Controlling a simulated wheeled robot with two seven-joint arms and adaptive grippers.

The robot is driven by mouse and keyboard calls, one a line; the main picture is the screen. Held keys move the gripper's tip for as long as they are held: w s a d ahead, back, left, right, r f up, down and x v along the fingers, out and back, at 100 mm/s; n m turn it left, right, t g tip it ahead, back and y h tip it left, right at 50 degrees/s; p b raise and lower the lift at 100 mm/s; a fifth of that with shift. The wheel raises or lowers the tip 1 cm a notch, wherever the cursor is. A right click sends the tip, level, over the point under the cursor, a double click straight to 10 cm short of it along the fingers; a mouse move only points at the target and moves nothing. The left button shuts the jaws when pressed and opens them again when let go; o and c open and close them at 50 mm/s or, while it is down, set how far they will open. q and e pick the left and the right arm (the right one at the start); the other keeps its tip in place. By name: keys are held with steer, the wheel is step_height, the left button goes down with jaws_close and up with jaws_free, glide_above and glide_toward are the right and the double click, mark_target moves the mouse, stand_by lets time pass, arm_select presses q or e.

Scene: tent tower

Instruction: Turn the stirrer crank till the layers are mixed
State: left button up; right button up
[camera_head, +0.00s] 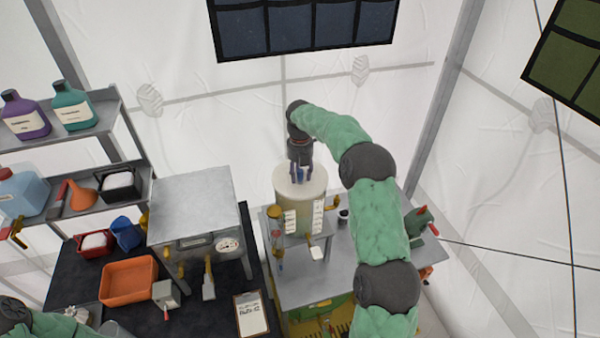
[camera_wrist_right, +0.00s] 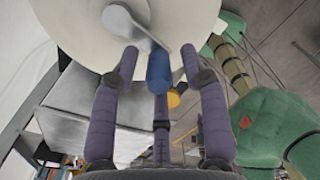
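The mixing vessel (camera_head: 292,208) is a pale, upright drum with a round cream lid (camera_head: 284,180), on the grey bench at centre. In the wrist view the lid (camera_wrist_right: 85,25) carries the stirrer crank, a grey metal arm (camera_wrist_right: 125,22) with a blue handle (camera_wrist_right: 158,72). My right gripper (camera_head: 300,172) points down over the lid. In the wrist view its purple fingers (camera_wrist_right: 160,52) stand around the blue handle, with gaps visible on both sides. I cannot make out separate layers in the vessel. My left arm shows only at the lower left corner; its fingers are out of view.
A grey metal box (camera_head: 192,205) stands left of the vessel on a dark table, with an orange tray (camera_head: 130,281) and a clipboard (camera_head: 250,313). Shelves at left hold a purple bottle (camera_head: 25,118) and a teal bottle (camera_head: 73,107). A small dark cup (camera_head: 343,214) sits right of the vessel.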

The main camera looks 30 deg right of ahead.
jaws_close()
steer(key=shift+a, duration=0.1)
